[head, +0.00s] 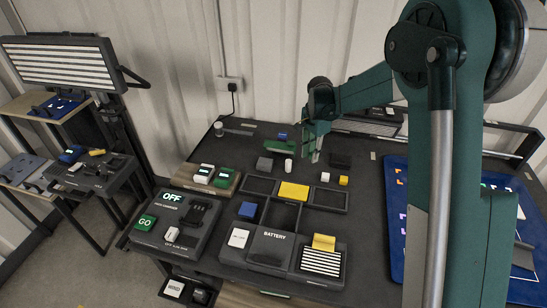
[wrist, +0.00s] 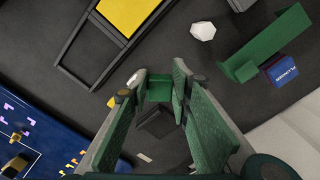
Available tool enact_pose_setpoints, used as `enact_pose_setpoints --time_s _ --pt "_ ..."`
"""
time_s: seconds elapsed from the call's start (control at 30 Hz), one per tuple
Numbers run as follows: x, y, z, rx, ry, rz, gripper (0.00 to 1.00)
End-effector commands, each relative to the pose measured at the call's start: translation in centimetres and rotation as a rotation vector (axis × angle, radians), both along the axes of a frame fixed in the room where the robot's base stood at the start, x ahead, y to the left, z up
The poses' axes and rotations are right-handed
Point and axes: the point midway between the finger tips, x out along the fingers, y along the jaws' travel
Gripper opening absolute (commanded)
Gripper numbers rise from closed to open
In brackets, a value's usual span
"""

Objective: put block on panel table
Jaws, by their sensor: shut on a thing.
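My gripper (head: 315,152) is above the back middle of the dark table (head: 372,210), pointing down. In the wrist view, my gripper's green fingers (wrist: 158,92) are closed on a small green block (wrist: 159,88) near their tips. The block blends with the fingers, and the head view does not show it clearly. I cannot tell which surface is the panel table.
A green bracket (wrist: 262,45) stands beside a blue labelled block (wrist: 281,71). A white piece (wrist: 201,30) lies nearby. A divided frame with a yellow panel (head: 293,191) is in front. A blue board (head: 395,220) is right; a stand with a lit screen (head: 60,62) is left.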

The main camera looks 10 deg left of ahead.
Motion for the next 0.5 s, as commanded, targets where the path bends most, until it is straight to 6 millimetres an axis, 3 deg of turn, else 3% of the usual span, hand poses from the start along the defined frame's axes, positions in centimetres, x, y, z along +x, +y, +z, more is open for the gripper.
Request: enact_pose_setpoints --time_s 0.2,0.5 --pt "-0.9 1.6 0.0 0.000 0.000 0.019 0.11" --pt "-1.0 1.7 0.0 0.000 0.000 0.020 0.11"
